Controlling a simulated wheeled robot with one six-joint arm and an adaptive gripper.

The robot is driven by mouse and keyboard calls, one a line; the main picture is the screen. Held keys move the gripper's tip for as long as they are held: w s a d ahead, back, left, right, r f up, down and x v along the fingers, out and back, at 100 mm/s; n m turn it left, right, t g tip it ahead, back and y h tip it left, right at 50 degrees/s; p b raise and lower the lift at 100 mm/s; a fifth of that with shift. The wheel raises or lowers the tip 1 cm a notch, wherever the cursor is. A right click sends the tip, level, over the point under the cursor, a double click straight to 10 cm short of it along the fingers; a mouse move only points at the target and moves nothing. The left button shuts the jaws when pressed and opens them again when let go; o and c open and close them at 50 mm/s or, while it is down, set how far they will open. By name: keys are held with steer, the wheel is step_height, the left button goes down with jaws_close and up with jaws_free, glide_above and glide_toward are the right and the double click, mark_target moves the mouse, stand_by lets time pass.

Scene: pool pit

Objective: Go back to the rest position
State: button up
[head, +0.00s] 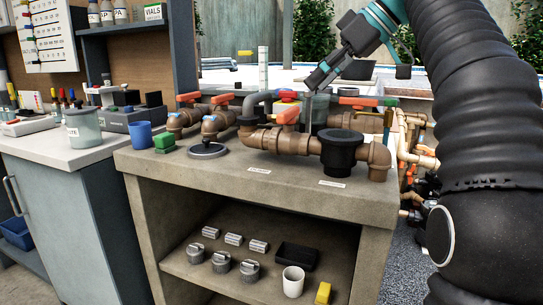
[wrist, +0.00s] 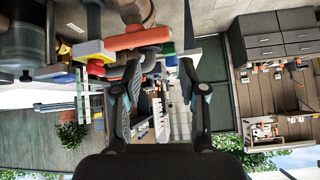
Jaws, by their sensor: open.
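My gripper (head: 320,76) is raised at the upper middle of the head view, above the brown pipework (head: 285,140) on the concrete bench. Its fingers point down and to the left. The wrist view, which looks upside down, shows the two fingers of my gripper (wrist: 160,72) spread apart with nothing held between them. An orange-red valve handle (wrist: 138,38) shows close by in that view. In the head view, orange handles (head: 288,114) sit on the pipes below the fingers. I cannot tell the exact gap between fingers and pipework.
A lower shelf holds grey knobs (head: 221,262), a white cup (head: 293,281) and a black tray (head: 296,256). A side counter (head: 60,145) with a labelled jar (head: 84,127) stands left. Open air surrounds the raised gripper.

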steer(key=s+d+f+m+h, duration=0.2)
steer(key=s+f+m, duration=0.2)
steer(key=s+f, duration=0.4)
steer(key=s+d+f+m+t+h, duration=0.1)
steer(key=s+f, duration=0.7)
steer(key=f, duration=0.9)
steer(key=s+d+f+m+h, duration=0.3)
steer(key=s+f+m+h, duration=0.2)
steer(key=f, duration=0.8)
steer(key=s+m, duration=0.1)
steer(key=s, duration=0.2)
steer(key=shift+s+d+f+m+t, duration=0.2)
steer(key=shift+s+m+t, duration=0.1)
steer(key=shift+s+t, duration=0.1)
